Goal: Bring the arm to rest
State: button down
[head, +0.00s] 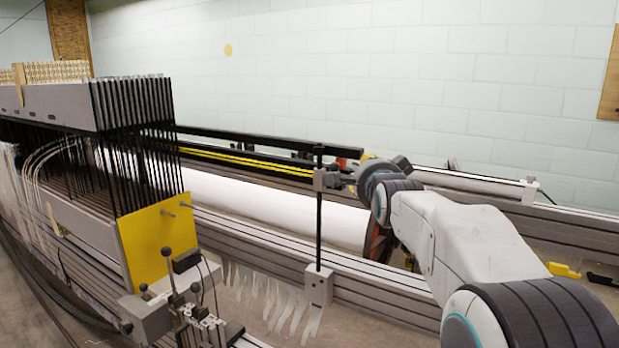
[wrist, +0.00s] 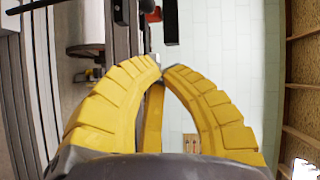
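My arm (head: 455,225) reaches from the lower right of the head view toward the middle, over the machine's rails. Its wrist (head: 385,190) is near a thin black upright post. My gripper (wrist: 162,68) shows in the wrist view with two yellow ribbed fingers that meet at their tips. No object shows between the tips. A yellow strip (wrist: 152,118) shows in the gap behind them. In the head view the fingers are mostly hidden by the wrist.
The black post (head: 319,220) stands close left of my wrist. The warp frame with its yellow plate (head: 158,243) and dark heddles is at left. A white roller (head: 270,207) lies between long grey rails (head: 370,300). The pale wall (head: 400,80) is behind.

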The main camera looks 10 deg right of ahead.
jog(key=s+a+n+g+y+p, duration=0.1)
jog(key=s+a+n+g+p, duration=0.3)
jog(key=s, duration=0.8)
jog(key=s+a+f+n+g+y+p, duration=0.1)
jog(key=s+a+n+g+p, duration=0.3)
jog(key=s+n+p, duration=0.4)
jog(key=s+a+n+g+y+p, duration=0.1)
jog(key=s+a+n+g+p, duration=0.2)
jog(key=s+p, duration=1)
jog(key=s+n+g, duration=0.1)
jog(key=s+n, duration=0.2)
jog(key=s, duration=0.1)
jog(key=shift+s+a+f+n, duration=0.25)
jog(key=shift+a+f+n, duration=0.05)
jog(key=shift+a, duration=0.1)
